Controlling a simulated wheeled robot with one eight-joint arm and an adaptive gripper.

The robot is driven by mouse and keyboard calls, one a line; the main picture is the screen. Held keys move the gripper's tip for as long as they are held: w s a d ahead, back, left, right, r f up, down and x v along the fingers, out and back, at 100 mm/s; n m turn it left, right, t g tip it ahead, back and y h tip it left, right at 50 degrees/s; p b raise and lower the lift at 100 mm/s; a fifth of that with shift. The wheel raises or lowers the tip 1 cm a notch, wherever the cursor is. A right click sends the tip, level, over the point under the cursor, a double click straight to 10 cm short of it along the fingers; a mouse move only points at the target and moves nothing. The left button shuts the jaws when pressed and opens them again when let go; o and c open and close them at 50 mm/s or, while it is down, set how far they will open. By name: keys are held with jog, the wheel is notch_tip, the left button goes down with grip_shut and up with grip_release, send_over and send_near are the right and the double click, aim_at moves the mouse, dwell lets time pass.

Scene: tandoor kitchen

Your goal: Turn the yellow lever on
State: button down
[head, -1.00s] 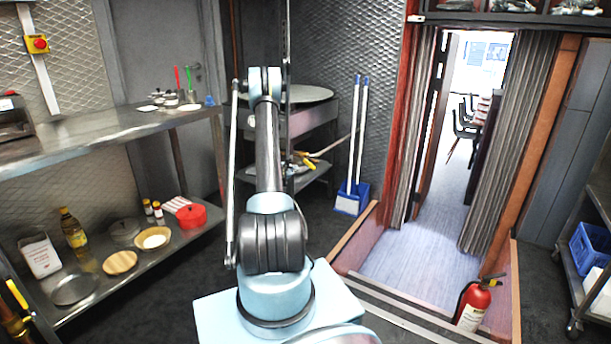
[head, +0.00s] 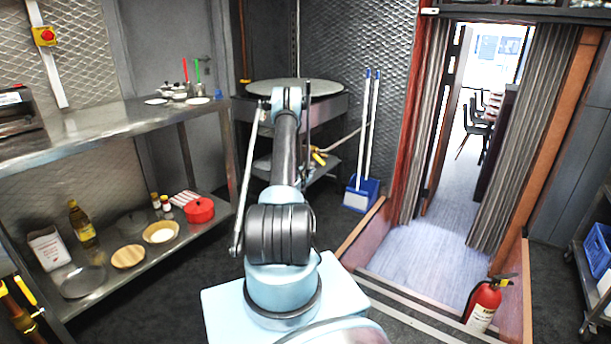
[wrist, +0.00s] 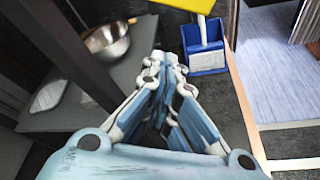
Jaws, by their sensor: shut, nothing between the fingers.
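A yellow lever (head: 318,158) sits on a thin pipe beside the round-topped steel stand. A yellow piece, probably this lever, shows large at the top edge of the wrist view (wrist: 188,4), cut off by the frame. My gripper (wrist: 166,62) is shut and empty in the wrist view. Its fingertips are below and left of the yellow piece in the picture, with a visible gap between them. In the head view my own arm hides the gripper. A second yellow handle (head: 24,290) is on brass piping at the lower left.
A blue dustpan (head: 361,194) with long white handles stands right of the steel stand (head: 245,108). A metal bowl (wrist: 108,42) sits on its lower shelf. A steel shelf table (head: 90,133) is at the left. A fire extinguisher (head: 483,302) stands at the right by the doorway.

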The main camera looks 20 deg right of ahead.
aim_at(316, 157)
jog(key=d+r, duration=0.2)
jog(key=r, duration=0.1)
jog(key=shift+s+d, duration=0.15)
jog(key=shift+s+d, duration=0.15)
dwell(0.6)
